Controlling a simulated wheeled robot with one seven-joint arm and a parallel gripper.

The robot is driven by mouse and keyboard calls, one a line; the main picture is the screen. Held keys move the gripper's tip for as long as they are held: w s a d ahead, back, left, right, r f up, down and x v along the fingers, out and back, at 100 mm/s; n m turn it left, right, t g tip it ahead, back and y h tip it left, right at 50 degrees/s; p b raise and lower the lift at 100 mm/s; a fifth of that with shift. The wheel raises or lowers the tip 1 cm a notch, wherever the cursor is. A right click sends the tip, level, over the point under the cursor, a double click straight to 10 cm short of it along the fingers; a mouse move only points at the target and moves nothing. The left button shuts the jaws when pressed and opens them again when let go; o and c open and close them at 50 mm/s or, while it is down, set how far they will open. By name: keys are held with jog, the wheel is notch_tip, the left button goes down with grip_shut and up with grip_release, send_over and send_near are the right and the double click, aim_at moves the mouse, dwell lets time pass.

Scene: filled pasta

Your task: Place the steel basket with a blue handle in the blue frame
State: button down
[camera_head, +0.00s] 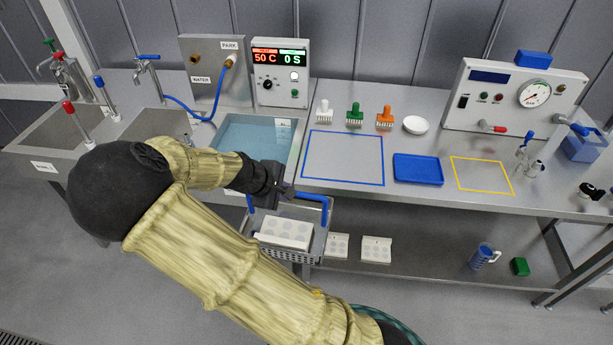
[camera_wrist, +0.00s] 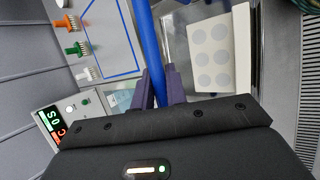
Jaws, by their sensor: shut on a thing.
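The steel basket (camera_head: 319,241) with a blue handle (camera_head: 311,199) hangs in front of the counter's front edge, below the counter top. A white tray with grey round spots (camera_head: 284,232) lies in it; this also shows in the wrist view (camera_wrist: 212,55). My gripper (camera_head: 283,191) is shut on the blue handle, which runs up between the fingers in the wrist view (camera_wrist: 148,40). The blue frame (camera_head: 343,182) is an outlined rectangle on the counter, to the right of the sink and beyond the basket. Its inside is empty.
A water-filled sink (camera_head: 252,139) lies left of the frame. White, green and orange brushes (camera_head: 354,115) and a white bowl (camera_head: 416,125) stand behind it. A blue tray (camera_head: 418,169) and a yellow frame (camera_head: 482,175) are to its right. White spotted trays (camera_head: 376,249) lie on the lower shelf.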

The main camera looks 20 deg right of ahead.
jog(key=f+m, duration=0.1)
jog(key=f, duration=0.2)
jog(key=f+m+g+b, duration=0.1)
jog(key=f, duration=0.2)
jog(key=w+f+m+g+b, duration=0.1)
jog(key=f+m, duration=0.1)
jog(key=f, duration=0.2)
jog(key=shift+a+f+h, duration=0.1)
jog(key=shift+a+h, duration=0.15)
jog(key=shift+h, duration=0.05)
notch_tip(320, 180, down, 14)
jog(key=s+m+g+b, duration=0.2)
jog(key=m+g, duration=0.1)
jog(key=m, duration=0.2)
jog(key=shift+a+g+b, duration=0.3)
jog(key=shift+a, duration=0.15)
jog(key=shift+d, duration=0.1)
